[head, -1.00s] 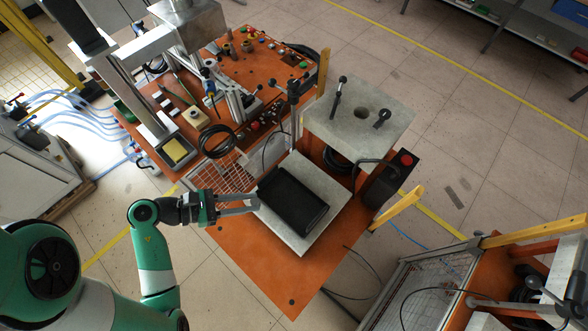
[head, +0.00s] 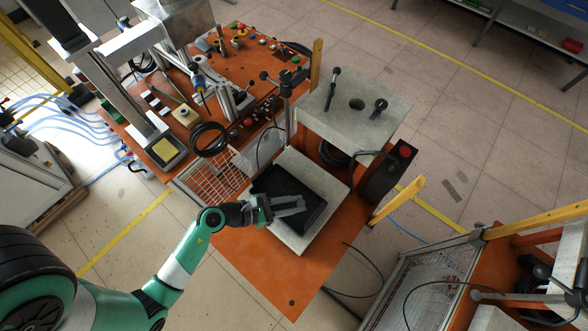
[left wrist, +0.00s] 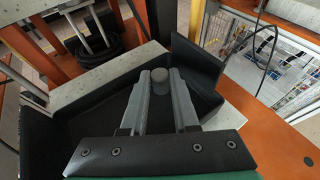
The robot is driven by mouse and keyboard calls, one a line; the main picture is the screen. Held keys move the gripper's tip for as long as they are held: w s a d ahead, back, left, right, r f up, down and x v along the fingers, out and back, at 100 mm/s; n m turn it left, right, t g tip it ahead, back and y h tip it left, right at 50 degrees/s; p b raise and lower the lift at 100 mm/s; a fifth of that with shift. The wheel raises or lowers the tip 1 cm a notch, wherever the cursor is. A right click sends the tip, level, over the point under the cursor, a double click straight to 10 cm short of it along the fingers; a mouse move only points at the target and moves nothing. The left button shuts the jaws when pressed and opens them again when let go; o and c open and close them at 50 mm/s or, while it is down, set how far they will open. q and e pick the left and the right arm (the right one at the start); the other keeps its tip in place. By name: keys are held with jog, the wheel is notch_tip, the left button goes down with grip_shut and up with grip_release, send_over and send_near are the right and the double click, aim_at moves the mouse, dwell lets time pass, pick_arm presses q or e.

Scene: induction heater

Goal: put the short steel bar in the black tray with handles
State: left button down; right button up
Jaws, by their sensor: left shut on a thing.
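The black tray (head: 282,181) lies on a pale grey slab on the orange table. In the left wrist view its raised black wall (left wrist: 198,66) stands behind my fingertips. My left gripper (head: 302,205) is over the tray, reaching in from the left. Its two grey fingers (left wrist: 161,90) are shut on the short steel bar (left wrist: 160,76), whose round grey end shows between the fingertips. Most of the bar is hidden by the fingers. I cannot tell whether the bar touches the tray's floor. My right gripper is not in view.
The pale slab (head: 330,174) carries the tray. Behind it stands a raised grey block (head: 352,122) with black-knobbed levers. A black box with a red button (head: 404,152) is on the right. The front of the orange table (head: 280,278) is clear.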

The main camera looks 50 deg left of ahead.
pick_arm(q)
notch_tip(320, 180, down, 3)
jog(key=shift+f+b, duration=0.1)
jog(key=shift+b, duration=0.45)
jog(key=shift+r, duration=0.2)
jog(key=c, duration=0.7)
grip_release()
jog(key=shift+f, duration=0.1)
jog(key=p+v, duration=0.1)
jog(key=v, duration=1)
jog(key=shift+a+p, duration=0.15)
jog(key=shift+p, duration=0.15)
jog(key=shift+s+r, duration=0.35)
jog(key=shift+s, duration=0.15)
